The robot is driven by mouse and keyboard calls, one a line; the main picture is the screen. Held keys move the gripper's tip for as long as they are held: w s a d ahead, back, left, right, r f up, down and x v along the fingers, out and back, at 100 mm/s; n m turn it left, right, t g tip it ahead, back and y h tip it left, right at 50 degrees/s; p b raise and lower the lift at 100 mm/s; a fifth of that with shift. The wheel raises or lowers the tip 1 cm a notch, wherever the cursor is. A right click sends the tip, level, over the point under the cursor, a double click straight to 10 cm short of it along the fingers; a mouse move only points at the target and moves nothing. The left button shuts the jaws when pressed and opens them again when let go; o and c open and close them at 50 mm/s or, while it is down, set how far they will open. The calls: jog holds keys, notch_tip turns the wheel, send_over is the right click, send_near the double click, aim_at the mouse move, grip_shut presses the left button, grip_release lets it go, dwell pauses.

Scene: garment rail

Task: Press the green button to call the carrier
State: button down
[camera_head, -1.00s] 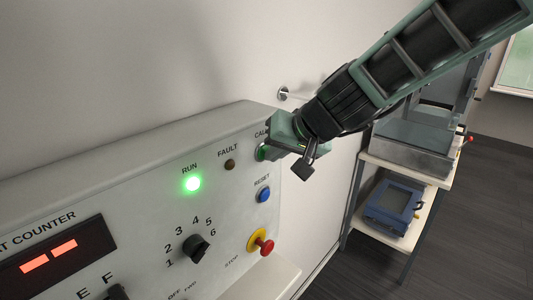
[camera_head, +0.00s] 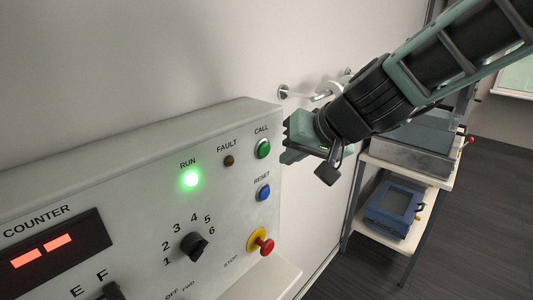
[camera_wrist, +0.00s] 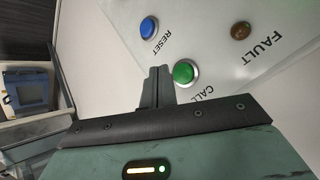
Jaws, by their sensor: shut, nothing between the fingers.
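The green CALL button (camera_head: 263,149) sits at the upper right of the control panel (camera_head: 130,180), with its label above it. In the head view it is fully in sight. My gripper (camera_head: 286,155) is shut and empty, to the right of the button and apart from it in the head view. In the wrist view the green button (camera_wrist: 184,72) shows just right of my shut fingertips (camera_wrist: 158,72). I cannot tell the exact gap in depth.
Close by on the panel are the blue RESET button (camera_head: 263,192), the red STOP knob (camera_head: 265,246), the brown FAULT lamp (camera_head: 229,161) and the lit green RUN lamp (camera_head: 191,179). A rail (camera_head: 310,94) is on the wall behind. A shelf stand with a blue device (camera_head: 392,208) stands at the right.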

jog(key=shift+s+d+b, duration=0.4)
jog(key=shift+s+d, duration=0.45)
jog(key=shift+d, duration=0.25)
jog(key=s+d+f+n+g+h+b, duration=0.3)
jog(key=s+f, duration=0.5)
jog(key=s, duration=0.3)
jog(key=s+d+f+n+g+h+b, duration=0.2)
jog(key=s+d+f, duration=0.5)
jog(key=s, duration=0.5)
notch_tip(320, 180, down, 3)
jog(key=n+g+b, duration=0.1)
jog(key=b, duration=0.1)
jog(key=shift+r+h+b, duration=0.2)
jog(key=shift+h+b, duration=0.2)
dwell(1.1)
